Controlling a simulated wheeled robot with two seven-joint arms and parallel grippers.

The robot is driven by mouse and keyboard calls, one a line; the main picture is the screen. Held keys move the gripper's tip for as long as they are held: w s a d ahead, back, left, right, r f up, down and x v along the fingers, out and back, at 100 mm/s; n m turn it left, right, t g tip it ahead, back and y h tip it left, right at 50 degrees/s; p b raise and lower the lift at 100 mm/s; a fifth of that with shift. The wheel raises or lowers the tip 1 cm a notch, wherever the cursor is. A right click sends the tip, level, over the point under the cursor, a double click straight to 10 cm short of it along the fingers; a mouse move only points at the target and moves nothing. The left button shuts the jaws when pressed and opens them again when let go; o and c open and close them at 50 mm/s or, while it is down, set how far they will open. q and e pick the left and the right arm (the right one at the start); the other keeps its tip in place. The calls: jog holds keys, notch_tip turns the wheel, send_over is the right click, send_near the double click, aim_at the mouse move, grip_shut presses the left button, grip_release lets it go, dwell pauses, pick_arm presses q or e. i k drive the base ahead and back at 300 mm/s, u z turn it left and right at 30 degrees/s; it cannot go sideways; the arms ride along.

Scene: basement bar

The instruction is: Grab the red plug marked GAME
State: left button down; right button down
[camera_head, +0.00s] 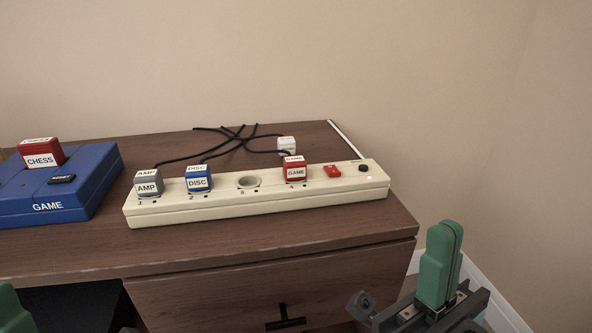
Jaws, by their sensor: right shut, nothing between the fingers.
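The red plug marked GAME (295,171) sits upright in socket 4 of a cream power strip (225,206) on a brown wooden cabinet top. A black cord runs back from it. My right gripper (446,232) is at the lower right, in front of the cabinet's right corner. Its green fingers point up, shut together and empty, well apart from the plug. A green part of my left gripper (10,308) shows at the lower left edge; most of it is out of frame.
A grey AMP plug (148,184) and a blue DISC plug (198,180) fill sockets 1 and 2; socket 3 (248,181) is empty. A red switch (332,170) is right of GAME. A white plug (287,143) lies behind. A blue GAME console (60,190) with a CHESS cartridge (42,154) stands left.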

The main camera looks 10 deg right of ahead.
aim_at(295, 168)
jog(key=k, duration=0.5)
jog(key=u, duration=1.85)
jog(key=i, duration=0.95)
jog(key=z, duration=2)
